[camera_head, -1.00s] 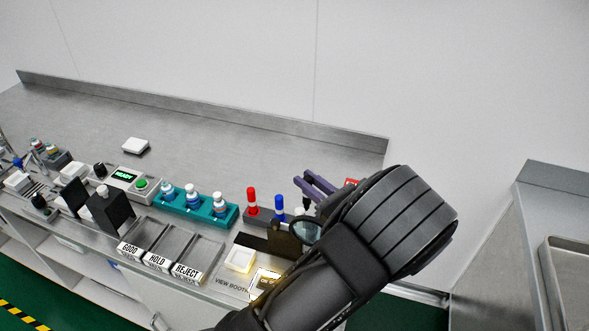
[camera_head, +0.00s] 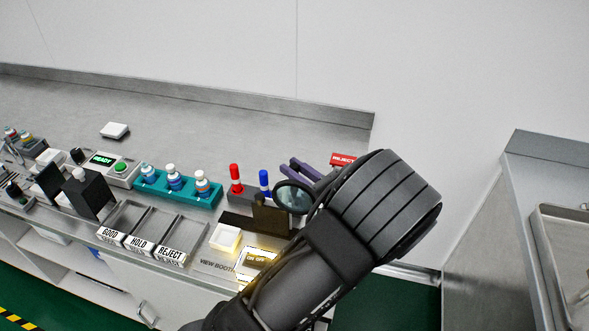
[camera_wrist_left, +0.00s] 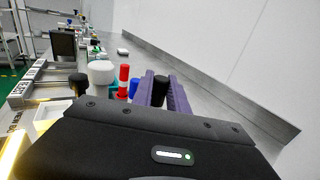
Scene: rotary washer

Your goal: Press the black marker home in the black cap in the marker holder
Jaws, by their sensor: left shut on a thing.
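My left gripper (camera_head: 298,172) has purple fingers at the right end of the holder. In the left wrist view its fingers (camera_wrist_left: 161,91) are shut on the black marker (camera_wrist_left: 161,82), whose dark end shows between them. In the head view the black marker and the black cap are hidden behind the lens and my arm. I cannot tell how deep the marker sits in the cap. My right gripper is not in view.
A round magnifier lens (camera_head: 294,197) stands in front of the fingers, close to my left arm. A teal rack (camera_head: 180,190) with white-capped bottles is left of the holder. A red reject sign (camera_head: 343,159) is behind my arm. The bench behind the rack is mostly clear.

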